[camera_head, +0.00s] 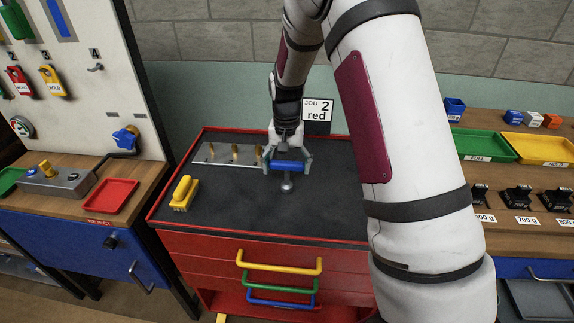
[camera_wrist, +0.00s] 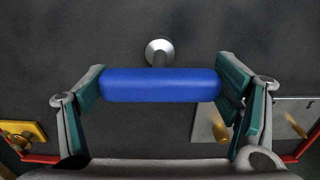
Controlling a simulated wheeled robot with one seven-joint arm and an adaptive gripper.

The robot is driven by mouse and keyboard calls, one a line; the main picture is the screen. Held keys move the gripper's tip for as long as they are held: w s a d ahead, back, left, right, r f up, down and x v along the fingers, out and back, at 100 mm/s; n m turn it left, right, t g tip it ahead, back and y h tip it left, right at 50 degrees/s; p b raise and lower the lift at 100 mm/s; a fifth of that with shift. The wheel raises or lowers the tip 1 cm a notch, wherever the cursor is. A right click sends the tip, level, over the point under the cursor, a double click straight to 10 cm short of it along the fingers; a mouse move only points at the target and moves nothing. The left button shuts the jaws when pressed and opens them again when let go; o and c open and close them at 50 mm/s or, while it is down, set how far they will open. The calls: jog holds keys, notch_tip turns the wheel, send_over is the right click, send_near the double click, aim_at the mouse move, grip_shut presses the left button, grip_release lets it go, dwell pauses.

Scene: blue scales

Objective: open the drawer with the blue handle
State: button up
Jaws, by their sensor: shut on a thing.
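The red cabinet (camera_head: 340,242) has three drawer handles on its front: yellow (camera_head: 279,266), green (camera_head: 278,287) and blue. The blue handle (camera_head: 282,302) is the lowest and its drawer front looks flush. My gripper (camera_head: 288,165) is over the cabinet's dark top, well above and behind that handle. It is shut on a separate blue bar with a grey metal stem and round end (camera_head: 287,187). In the wrist view the blue bar (camera_wrist: 160,85) lies across between both fingertips, its metal end (camera_wrist: 159,50) beyond it. Whether that end touches the top is unclear.
On the cabinet top are a yellow block-like object (camera_head: 184,193), a metal plate with brass pegs (camera_head: 221,155) and a "JOB 2 red" sign (camera_head: 317,109). A bench with a red tray (camera_head: 111,195) stands left; a shelf with green and yellow trays (camera_head: 545,149) stands right.

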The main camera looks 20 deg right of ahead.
jog(key=shift+f, duration=0.1)
jog(key=o, duration=1.3)
jog(key=shift+o, duration=0.2)
